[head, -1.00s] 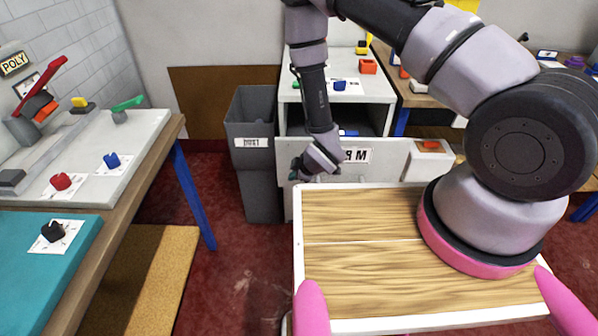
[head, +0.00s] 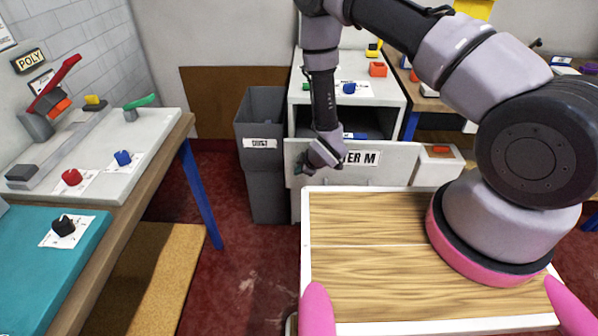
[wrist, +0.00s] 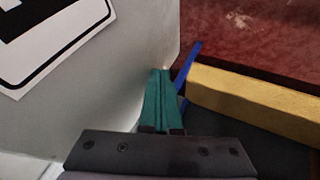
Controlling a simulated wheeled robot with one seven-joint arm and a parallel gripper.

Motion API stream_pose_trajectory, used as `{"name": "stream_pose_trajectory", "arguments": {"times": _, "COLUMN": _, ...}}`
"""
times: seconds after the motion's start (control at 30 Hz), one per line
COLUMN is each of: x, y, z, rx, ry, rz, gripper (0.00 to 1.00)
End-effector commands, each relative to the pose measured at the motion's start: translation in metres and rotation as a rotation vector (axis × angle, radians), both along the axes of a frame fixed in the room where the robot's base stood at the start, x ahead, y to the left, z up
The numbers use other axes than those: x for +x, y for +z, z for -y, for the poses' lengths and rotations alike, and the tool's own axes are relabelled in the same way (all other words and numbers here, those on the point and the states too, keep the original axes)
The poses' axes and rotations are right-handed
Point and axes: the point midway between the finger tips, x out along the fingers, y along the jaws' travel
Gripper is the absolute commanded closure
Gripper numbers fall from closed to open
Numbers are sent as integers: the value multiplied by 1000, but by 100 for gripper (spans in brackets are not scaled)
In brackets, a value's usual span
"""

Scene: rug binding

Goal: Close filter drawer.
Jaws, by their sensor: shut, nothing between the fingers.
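The filter drawer (head: 395,165) is a pale grey panel, pulled out in front of the grey cabinet (head: 297,204) in the head view. Its label (head: 360,158) is partly covered by my arm; "TER M" can be read. My gripper (head: 299,166) is at the left end of the drawer front. In the wrist view, its teal fingers (wrist: 158,74) are together and empty, beside the edge of the pale panel (wrist: 130,75) with the label (wrist: 45,35). I cannot tell whether they touch it.
Grey bins (head: 262,130) stand left of the cabinet. A workbench (head: 145,130) with a blue leg (head: 200,190) is at the left, with a cork-coloured board (head: 150,285) below. The red floor (head: 250,270) between is clear. A wood-topped tray (head: 370,220) is in front of me.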

Motion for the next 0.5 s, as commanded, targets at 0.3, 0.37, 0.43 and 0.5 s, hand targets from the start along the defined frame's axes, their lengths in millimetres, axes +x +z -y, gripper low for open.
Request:
{"name": "stream_pose_trajectory", "arguments": {"times": 0.3, "x": 36, "y": 1, "z": 2, "rx": 1, "ry": -4, "rz": 4, "gripper": 100}}
{"name": "stream_pose_trajectory", "arguments": {"times": 0.37, "x": 47, "y": 1, "z": 2, "rx": 2, "ry": -3, "rz": 4, "gripper": 100}}
{"name": "stream_pose_trajectory", "arguments": {"times": 0.43, "x": 60, "y": 1, "z": 2, "rx": 2, "ry": -3, "rz": 4, "gripper": 100}}
{"name": "stream_pose_trajectory", "arguments": {"times": 0.5, "x": 73, "y": 1, "z": 3, "rx": 2, "ry": -3, "rz": 4, "gripper": 100}}
